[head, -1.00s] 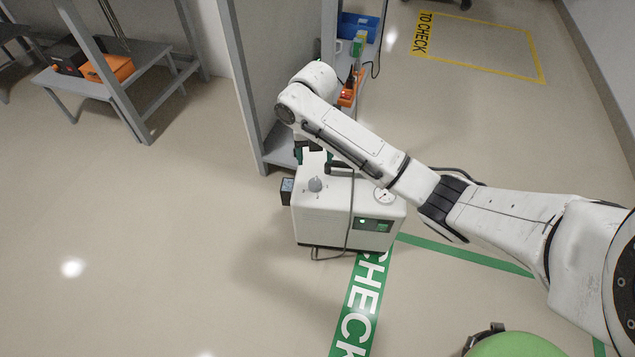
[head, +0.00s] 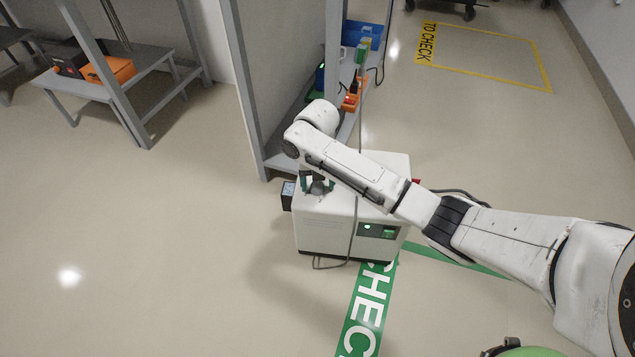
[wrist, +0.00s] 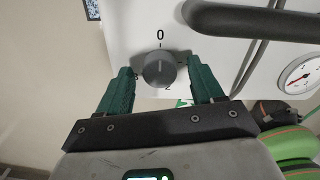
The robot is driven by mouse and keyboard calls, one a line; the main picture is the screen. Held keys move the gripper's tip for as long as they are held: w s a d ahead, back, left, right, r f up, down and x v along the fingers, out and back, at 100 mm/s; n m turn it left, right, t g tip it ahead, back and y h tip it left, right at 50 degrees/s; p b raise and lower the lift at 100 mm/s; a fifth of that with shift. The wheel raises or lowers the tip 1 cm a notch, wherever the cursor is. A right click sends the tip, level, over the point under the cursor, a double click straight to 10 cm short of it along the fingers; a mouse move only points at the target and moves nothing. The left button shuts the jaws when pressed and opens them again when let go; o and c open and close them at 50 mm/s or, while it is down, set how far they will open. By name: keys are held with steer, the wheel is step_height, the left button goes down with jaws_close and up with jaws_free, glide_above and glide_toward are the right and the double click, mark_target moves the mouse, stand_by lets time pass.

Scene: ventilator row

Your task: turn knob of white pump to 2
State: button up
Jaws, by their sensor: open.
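The white pump (head: 325,228) stands on the floor beside a grey rack, with a green-lit panel on its front. Its grey knob (wrist: 159,68) shows in the wrist view, with a "0" above it and a mark that looks like "2" below it. The light pointer line on the knob points up toward the 0. My gripper (wrist: 160,82) is open, its green fingers on the left and right of the knob with a gap on each side. In the head view my gripper (head: 317,182) is over the pump's top, and my arm hides part of it.
A dark handle (wrist: 250,20) and a round gauge (wrist: 300,76) are to the right of the knob. A grey cable (head: 355,225) hangs down the pump's front. The grey rack (head: 245,90) stands close behind it. The floor at left is clear.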

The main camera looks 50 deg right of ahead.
steer(key=c, duration=1.1)
steer(key=shift+o, duration=0.2)
steer(key=shift+a+r+p, duration=0.1)
steer(key=shift+r+p, duration=0.05)
steer(key=shift+p, duration=0.4)
